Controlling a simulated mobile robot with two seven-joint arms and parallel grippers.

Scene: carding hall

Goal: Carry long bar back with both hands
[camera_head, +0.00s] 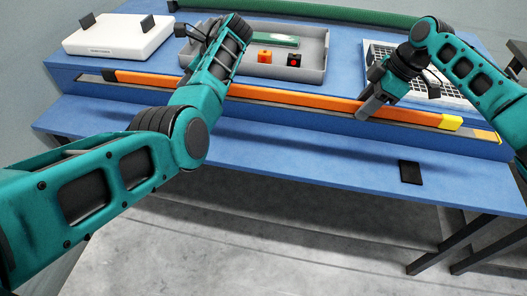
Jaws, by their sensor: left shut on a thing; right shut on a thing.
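The long bar (290,97) is orange, with a black left end and a yellow right end. It runs along the front of the blue bench's raised part, over a dark strip, sloping down to the right in the picture. I cannot tell whether it touches the strip. My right gripper (371,106) is shut on the bar right of its middle, with its fingers reaching down from behind. My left gripper (212,62) is at the bar's left part; my own arm crosses the bar there and hides the fingers and their contact.
A grey tray (318,66) behind the bar holds a green box, an orange block and a dark block with a red dot. A white device (117,40) stands back left, a white grid tray (440,91) back right. A black pad (411,172) lies on the clear lower blue ledge (310,150).

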